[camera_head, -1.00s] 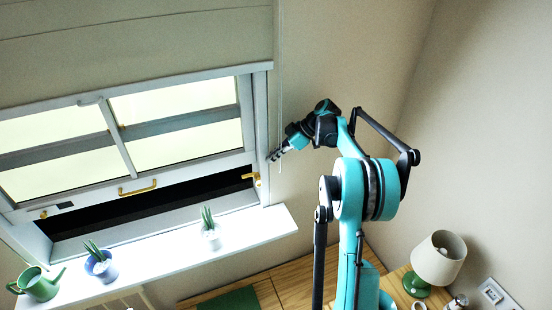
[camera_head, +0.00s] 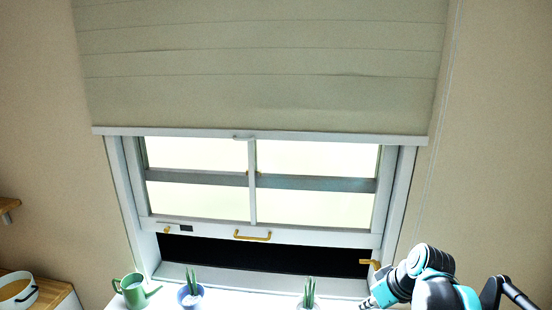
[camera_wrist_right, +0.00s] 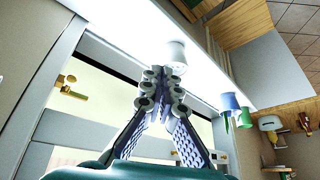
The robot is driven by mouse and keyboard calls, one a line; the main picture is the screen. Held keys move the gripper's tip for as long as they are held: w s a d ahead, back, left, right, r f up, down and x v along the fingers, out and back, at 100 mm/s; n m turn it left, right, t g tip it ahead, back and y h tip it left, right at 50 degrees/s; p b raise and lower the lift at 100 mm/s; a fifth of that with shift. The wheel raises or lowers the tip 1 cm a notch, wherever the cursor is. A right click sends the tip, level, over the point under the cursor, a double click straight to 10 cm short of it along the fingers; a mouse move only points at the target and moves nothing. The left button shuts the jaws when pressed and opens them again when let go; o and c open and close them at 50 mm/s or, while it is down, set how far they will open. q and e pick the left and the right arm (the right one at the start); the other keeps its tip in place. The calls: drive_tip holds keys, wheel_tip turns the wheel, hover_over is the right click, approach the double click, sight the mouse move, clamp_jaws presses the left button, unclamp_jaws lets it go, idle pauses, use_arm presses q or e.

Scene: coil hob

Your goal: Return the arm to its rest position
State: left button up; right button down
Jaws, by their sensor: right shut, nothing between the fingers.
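My right arm, teal and black, comes in at the lower right of the head view. Its gripper (camera_head: 368,303) is near the bottom edge, below the brass latch (camera_head: 370,263) at the right end of the window sash (camera_head: 300,236). In the right wrist view the gripper (camera_wrist_right: 161,76) has its fingers together with nothing between them. Beyond its tips stands a white pot (camera_wrist_right: 176,55) on the sill; whether they touch cannot be told. My left gripper is in neither view.
A green watering can (camera_head: 132,291), a blue pot (camera_head: 190,296) and a white plant pot (camera_head: 308,302) line the sill. A fabric blind (camera_head: 265,70) covers the upper window. A dark gap shows under the sash. A white pan (camera_head: 17,291) is at far left.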

drive_tip(key=s+a+f+m+t+h+b, duration=0.1)
drive_tip(key=s+f+b, duration=0.3)
drive_tip(key=s+f, duration=0.4)
drive_tip(key=s+a+f+m+t+h+b, duration=0.1)
drive_tip(key=s+a+f+m+b, duration=0.2)
drive_tip(key=s+f, duration=0.4)
drive_tip(key=shift+s+a+f+m+t+h+b, duration=0.3)
drive_tip(key=shift+s+f+m+h+b, duration=0.1)
drive_tip(key=shift+f+m+b, duration=0.15)
